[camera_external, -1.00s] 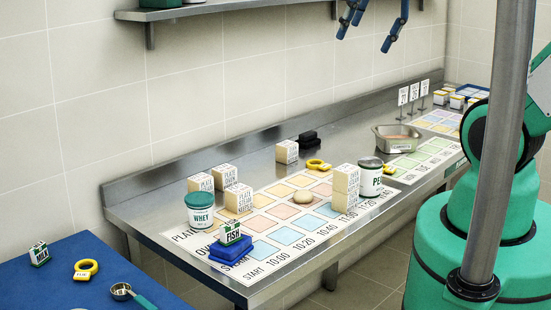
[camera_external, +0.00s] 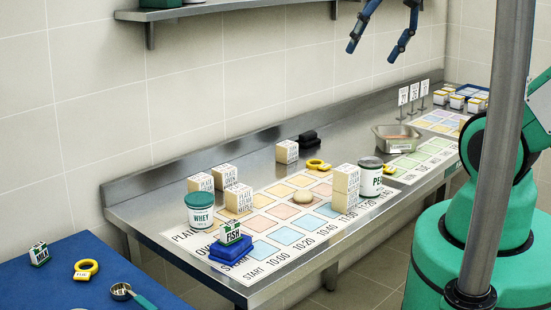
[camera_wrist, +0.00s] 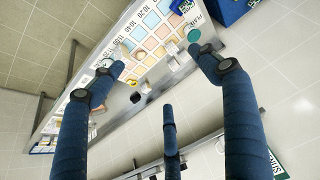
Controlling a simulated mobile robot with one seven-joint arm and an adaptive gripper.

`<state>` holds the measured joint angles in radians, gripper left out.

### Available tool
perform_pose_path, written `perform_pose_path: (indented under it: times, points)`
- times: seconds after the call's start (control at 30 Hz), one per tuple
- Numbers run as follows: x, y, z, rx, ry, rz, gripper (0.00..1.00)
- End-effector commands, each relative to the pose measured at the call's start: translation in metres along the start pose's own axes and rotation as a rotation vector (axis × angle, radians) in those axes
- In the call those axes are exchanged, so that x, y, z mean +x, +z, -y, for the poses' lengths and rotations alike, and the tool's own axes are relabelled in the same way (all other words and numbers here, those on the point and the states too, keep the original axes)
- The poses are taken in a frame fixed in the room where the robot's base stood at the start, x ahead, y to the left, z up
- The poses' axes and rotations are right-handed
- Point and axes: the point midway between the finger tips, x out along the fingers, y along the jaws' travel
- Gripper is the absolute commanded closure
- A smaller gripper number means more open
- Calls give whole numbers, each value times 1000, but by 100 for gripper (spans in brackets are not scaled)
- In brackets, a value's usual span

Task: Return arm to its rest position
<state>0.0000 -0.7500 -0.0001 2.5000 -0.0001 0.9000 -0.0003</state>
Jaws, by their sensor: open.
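My gripper (camera_external: 374,52) hangs at the top of the external view, above and behind the steel counter (camera_external: 330,140), well clear of everything on it. Its dark blue fingers are spread apart with nothing between them. In the wrist view the three fingers of my gripper (camera_wrist: 158,72) are also wide apart and empty, with the counter and its mat far below.
The counter holds a printed mat (camera_external: 262,226), a WHEY tub (camera_external: 200,212), a FISH carton (camera_external: 229,233) on blue blocks, a white tub (camera_external: 370,178), cream boxes (camera_external: 346,180) and a metal pan (camera_external: 397,137). A wall shelf (camera_external: 190,12) is near my gripper's height. A grey post (camera_external: 503,130) stands at right.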

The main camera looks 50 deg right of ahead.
Motion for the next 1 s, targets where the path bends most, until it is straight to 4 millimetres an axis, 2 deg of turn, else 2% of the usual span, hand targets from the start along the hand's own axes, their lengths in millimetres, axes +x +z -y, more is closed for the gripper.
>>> perform_pose_path:
  times: [0.03, 0.2, 0.43, 0.6, 1.0]
  points:
    - [13, 7, 0, 0, 0, 0, 24]
    - [38, 21, 0, 0, 0, 0, 24]
    - [65, 35, 0, 0, 0, 0, 24]
    - [72, 39, 0, 0, 0, 0, 24]
    - [72, 38, 0, 0, 0, 0, 24]
